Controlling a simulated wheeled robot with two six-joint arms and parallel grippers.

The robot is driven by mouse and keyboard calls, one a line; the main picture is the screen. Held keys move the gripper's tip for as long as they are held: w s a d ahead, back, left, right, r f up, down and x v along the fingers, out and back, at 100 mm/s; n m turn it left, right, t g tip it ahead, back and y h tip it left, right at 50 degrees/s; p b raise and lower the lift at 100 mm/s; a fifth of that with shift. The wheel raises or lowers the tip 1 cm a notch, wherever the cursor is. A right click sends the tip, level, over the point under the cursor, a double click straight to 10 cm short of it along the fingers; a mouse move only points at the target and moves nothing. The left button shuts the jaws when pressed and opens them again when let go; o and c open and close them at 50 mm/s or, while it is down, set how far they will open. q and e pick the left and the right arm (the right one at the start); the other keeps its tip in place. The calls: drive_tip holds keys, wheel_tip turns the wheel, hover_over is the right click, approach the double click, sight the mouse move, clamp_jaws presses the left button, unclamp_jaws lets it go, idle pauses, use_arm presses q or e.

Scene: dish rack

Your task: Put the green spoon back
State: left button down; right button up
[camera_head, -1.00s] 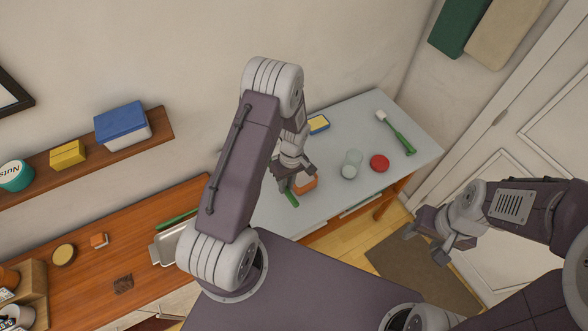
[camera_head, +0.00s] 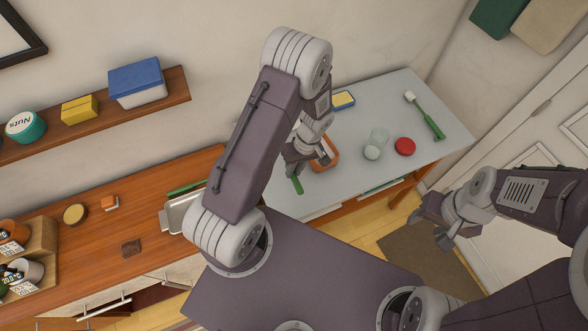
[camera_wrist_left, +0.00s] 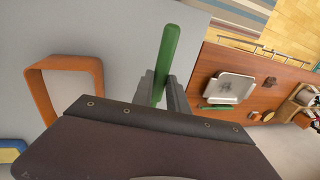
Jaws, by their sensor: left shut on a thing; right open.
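The green spoon (camera_wrist_left: 167,62) is held in my left gripper (camera_wrist_left: 163,90); in the head view its green end (camera_head: 297,184) sticks out below the jaws. My left gripper in the head view (camera_head: 297,166) is beside an orange open-topped holder (camera_head: 331,153) on the grey counter. The holder also shows in the wrist view (camera_wrist_left: 96,72), apart from the spoon. The spoon's other end is hidden behind the gripper. My right gripper (camera_head: 428,231) is open and empty, off the counter's front edge at the right.
A metal tray (camera_head: 178,214) and another green thing (camera_head: 187,187) lie on the brown counter (camera_head: 80,240).

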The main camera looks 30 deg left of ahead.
use_arm(q)
wheel_tip(320, 180, down, 7)
drive_tip(key=b, duration=0.6)
drive_tip(key=shift+r, duration=0.15)
drive_tip(key=shift+d, duration=0.1)
drive_tip(key=shift+r, duration=0.1)
drive_tip(key=c, duration=1.6)
unclamp_jaws()
drive_tip(key=shift+o, duration=0.2)
drive_tip(key=o, duration=0.5)
drive_tip(key=shift+w+r, duration=0.1)
